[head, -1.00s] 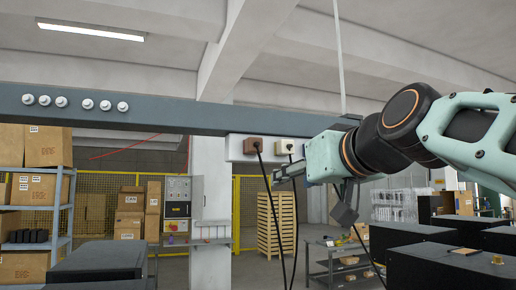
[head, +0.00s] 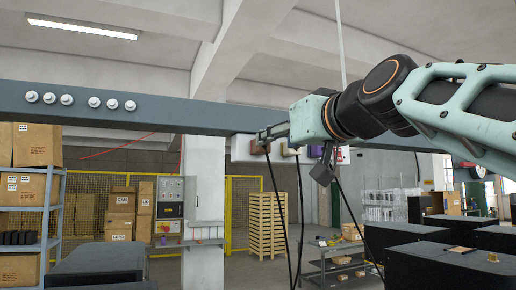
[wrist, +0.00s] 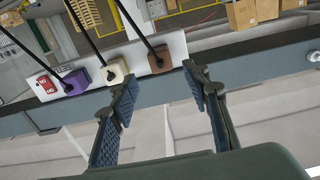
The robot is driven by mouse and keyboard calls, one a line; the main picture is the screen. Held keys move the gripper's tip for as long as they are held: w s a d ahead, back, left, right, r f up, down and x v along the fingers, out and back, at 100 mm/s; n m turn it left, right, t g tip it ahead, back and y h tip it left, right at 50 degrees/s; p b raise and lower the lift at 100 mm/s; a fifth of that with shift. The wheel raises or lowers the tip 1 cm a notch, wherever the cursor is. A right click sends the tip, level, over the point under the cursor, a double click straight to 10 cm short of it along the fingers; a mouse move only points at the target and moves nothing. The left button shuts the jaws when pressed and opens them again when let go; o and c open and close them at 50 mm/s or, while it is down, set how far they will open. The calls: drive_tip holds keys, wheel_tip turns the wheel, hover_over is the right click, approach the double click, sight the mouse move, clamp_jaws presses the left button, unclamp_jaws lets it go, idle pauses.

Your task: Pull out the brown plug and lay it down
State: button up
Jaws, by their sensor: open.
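The brown plug (head: 257,147) sits in the white socket strip (wrist: 139,56) below the grey beam, with a black cord hanging from it. In the wrist view the brown plug (wrist: 159,58) shows just beyond the gap between my fingertips. My gripper (head: 268,133) is at beam height in the head view, its fingers partly covering the strip's top. In the wrist view my gripper (wrist: 161,82) is open and empty. A cream plug (wrist: 115,72) is beside the brown one, close to one fingertip. Whether that finger touches it I cannot tell.
A purple plug (wrist: 76,82) and a red socket or switch piece (wrist: 43,87) follow along the strip. Their cords hang down. The grey beam (head: 180,118) runs behind my gripper. A grey cart (head: 335,262) and black boxes (head: 430,262) stand lower right.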

sight(265, 146)
drive_tip(key=shift+p+x, duration=0.85)
drive_tip(key=shift+x, duration=3.65)
drive_tip(key=shift+b, duration=0.35)
drive_tip(key=shift+c, duration=0.5)
clamp_jaws()
drive_tip(key=shift+s+f, duration=0.1)
drive_tip(key=shift+s+d, duration=0.1)
drive_tip(key=shift+s, duration=0.05)
drive_tip(key=shift+b+v, duration=1)
drive_tip(key=shift+v, duration=1.8)
